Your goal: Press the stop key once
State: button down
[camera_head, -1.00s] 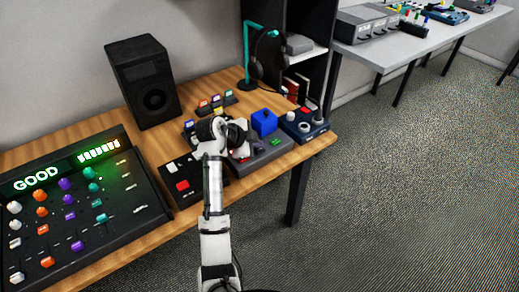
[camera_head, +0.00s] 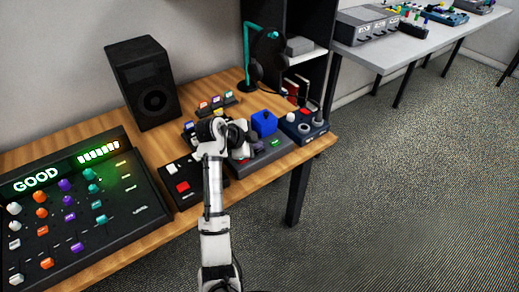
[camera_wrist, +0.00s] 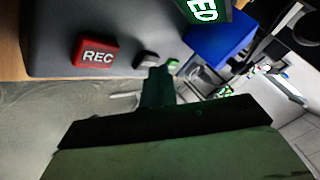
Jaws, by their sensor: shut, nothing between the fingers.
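A grey key device (camera_head: 262,160) stands at the right part of the wooden desk. In the wrist view it carries a red REC key (camera_wrist: 97,54), a small dark key (camera_wrist: 146,59) and a green key (camera_wrist: 173,65). I cannot read labels on the dark and green keys, so which is stop is unclear. In the wrist view my gripper (camera_wrist: 158,76) is shut and empty, its tips over or beside the dark and green keys; contact cannot be told. In the head view my wrist covers part of the device and hides the fingertips.
A blue block (camera_head: 264,123) stands behind the keys. A dark box with a red button (camera_head: 182,187) lies left of my arm, a mixer (camera_head: 80,215) further left. A knobbed box (camera_head: 304,127) is to the right. A speaker (camera_head: 144,82) and headphone stand (camera_head: 248,60) are behind.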

aim_at(256, 152)
jog(key=shift+r, duration=0.4)
jog(key=shift+r+p, duration=1.65)
jog(key=shift+r, duration=0.9)
